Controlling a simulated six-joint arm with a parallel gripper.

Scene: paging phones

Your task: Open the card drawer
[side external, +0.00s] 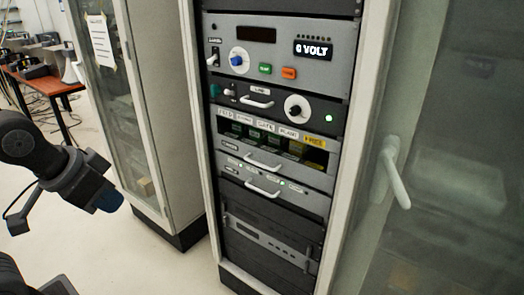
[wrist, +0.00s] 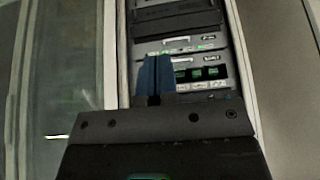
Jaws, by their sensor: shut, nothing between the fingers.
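In the side external view, a grey rack unit with a row of labels and a dark slot of green cards (side external: 270,139) sits mid-rack. A pale bar handle (side external: 263,161) is on its front below the cards. A slimmer drawer front with its own handle (side external: 262,188) is just below; both fronts look flush with the rack. My gripper (side external: 109,201), with blue fingers, is left of the rack, well apart from it. In the wrist view my gripper (wrist: 155,78) is shut and empty, and its fingers cover part of the rack. The green cards (wrist: 198,73) show right of them.
The rack's upper unit (side external: 282,50) has a display, knob and buttons; a unit with a handle (side external: 257,102) is under it. A glass door with a white handle (side external: 393,172) stands at right. Another cabinet (side external: 158,130) is at left. Floor between is clear.

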